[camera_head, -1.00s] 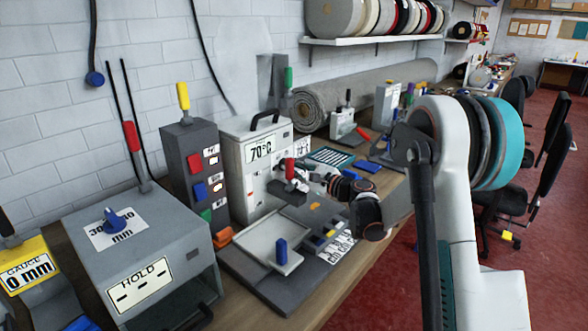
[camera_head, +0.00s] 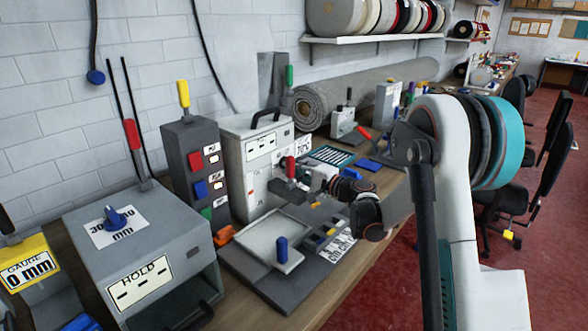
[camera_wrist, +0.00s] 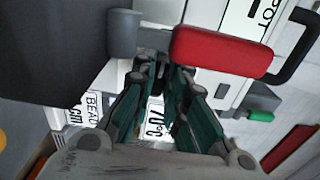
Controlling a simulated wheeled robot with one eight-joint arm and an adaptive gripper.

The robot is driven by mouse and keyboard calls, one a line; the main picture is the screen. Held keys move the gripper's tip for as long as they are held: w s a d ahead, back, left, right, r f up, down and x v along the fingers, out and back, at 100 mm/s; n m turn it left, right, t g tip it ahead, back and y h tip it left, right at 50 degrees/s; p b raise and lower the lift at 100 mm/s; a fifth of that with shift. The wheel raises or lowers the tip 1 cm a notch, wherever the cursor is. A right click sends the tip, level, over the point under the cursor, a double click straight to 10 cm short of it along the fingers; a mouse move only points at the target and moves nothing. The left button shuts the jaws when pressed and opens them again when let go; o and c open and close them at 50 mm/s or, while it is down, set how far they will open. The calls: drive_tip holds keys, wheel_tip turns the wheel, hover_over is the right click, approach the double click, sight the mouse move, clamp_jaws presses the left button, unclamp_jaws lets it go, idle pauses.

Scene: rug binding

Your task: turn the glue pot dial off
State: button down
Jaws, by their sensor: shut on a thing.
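The glue pot (camera_head: 236,165) is a white box with a black top handle, standing on the bench in the head view. Its front display (camera_head: 262,146) shows dashes. My gripper (camera_head: 312,178) is at the pot's front right, by a red-handled lever (camera_head: 290,168). In the wrist view my gripper (camera_wrist: 160,62) has its fingertips close together against a part on the pot; the dial itself is hidden by the fingers. The red handle (camera_wrist: 220,50) lies just beside the fingertips.
A grey tray (camera_head: 262,240) with a blue knob (camera_head: 282,250) sits in front of the pot. A grey switch box (camera_head: 180,150) stands to its left, a grey HOLD machine (camera_head: 150,250) farther left. A rolled rug (camera_head: 370,90) lies behind.

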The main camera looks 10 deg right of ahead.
drive_tip(key=shift+f+n, duration=0.1)
drive_tip(key=shift+n, duration=0.2)
idle(0.4)
drive_tip(key=c, duration=1.6)
unclamp_jaws()
drive_tip(key=v, duration=1.2)
